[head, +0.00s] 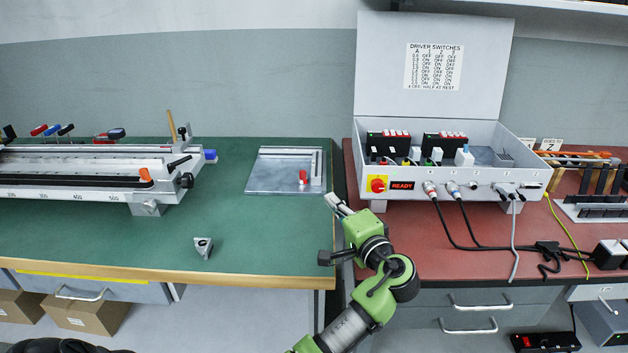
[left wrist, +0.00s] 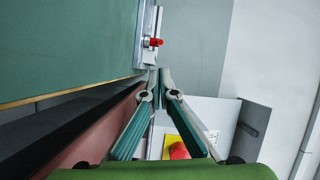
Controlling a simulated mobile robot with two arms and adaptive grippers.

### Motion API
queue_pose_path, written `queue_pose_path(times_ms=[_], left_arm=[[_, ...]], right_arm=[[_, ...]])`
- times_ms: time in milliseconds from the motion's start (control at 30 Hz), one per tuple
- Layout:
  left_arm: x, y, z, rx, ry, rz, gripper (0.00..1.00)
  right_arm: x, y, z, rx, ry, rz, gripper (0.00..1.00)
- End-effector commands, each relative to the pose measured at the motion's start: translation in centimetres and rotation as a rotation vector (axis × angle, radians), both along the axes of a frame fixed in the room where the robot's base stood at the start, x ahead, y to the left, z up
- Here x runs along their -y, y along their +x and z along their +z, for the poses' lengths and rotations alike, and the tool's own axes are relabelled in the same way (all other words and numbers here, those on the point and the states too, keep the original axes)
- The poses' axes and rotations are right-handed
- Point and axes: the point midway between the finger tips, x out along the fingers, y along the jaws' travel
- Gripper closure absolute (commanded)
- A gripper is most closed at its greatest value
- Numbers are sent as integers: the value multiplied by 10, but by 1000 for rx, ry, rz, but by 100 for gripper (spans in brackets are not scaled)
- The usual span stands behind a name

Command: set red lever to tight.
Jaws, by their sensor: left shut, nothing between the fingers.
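The red lever (head: 303,176) stands on a flat metal plate (head: 262,180) at the right end of the green bench. It also shows in the left wrist view (left wrist: 153,42), beyond the fingertips. My left gripper (head: 337,203) is shut and empty, just right of the plate, near the gap between the two benches. In the left wrist view its fingertips (left wrist: 159,80) meet below the lever, apart from it. Any marking for tight is too small to read. My right gripper is not in view.
A grey control box (head: 460,190) with an open lid, a red knob on yellow (head: 377,185) and cables stands on the red bench, close right of my left gripper. A long rail fixture (head: 90,180) fills the left. A small grey block (head: 203,247) lies in front. The green bench between is clear.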

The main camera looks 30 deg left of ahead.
Motion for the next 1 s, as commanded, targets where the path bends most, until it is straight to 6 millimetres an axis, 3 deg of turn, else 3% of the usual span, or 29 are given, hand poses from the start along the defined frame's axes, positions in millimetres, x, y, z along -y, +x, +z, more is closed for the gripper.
queue_pose_path(times_ms=[267,700,1000], left_arm=[[-7,4,0,0,2,1,100],[-69,45,-4,0,1,1,100],[-84,55,-5,-1,-2,0,100]], right_arm=[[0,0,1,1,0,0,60],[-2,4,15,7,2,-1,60],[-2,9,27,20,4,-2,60]])
